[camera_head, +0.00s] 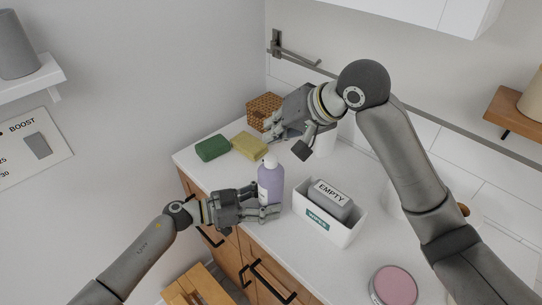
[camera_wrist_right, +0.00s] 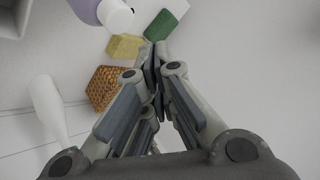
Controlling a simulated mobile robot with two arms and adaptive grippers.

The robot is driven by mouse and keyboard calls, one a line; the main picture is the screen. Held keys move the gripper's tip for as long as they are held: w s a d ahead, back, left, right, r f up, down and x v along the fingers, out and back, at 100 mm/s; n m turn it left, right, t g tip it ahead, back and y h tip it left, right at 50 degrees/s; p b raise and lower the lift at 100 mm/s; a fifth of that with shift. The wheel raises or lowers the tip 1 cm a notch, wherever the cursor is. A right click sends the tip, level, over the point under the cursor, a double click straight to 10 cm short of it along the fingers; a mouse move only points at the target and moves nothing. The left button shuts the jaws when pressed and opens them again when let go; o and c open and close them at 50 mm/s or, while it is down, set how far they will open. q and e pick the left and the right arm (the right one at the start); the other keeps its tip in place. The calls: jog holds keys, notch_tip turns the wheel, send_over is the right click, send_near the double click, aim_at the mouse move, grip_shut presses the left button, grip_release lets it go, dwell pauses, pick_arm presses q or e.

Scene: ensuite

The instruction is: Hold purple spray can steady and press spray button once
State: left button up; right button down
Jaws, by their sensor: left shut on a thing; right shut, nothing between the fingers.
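The purple spray can (camera_head: 270,181) stands upright on the white counter, with a pale top (camera_head: 269,160). My left gripper (camera_head: 270,206) is shut on the can low on its body, reaching in from the left. My right gripper (camera_head: 288,145) is above and behind the can, apart from it, with its fingers shut and empty. In the right wrist view the can (camera_wrist_right: 88,8) shows at the top edge with its white top (camera_wrist_right: 116,15), and the right fingertips (camera_wrist_right: 155,60) are below it. The spray button itself is too small to make out.
A green sponge (camera_head: 212,148), a yellow sponge (camera_head: 249,146) and a wicker basket (camera_head: 263,109) are behind the can. A white bin (camera_head: 322,228) holding a grey box marked EMPTY (camera_head: 333,195) stands close on its right. A pink-topped round tin (camera_head: 394,286) is at the front right.

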jog(key=shift+r, duration=1.3)
pick_arm(q)
jog(key=o, duration=0.9)
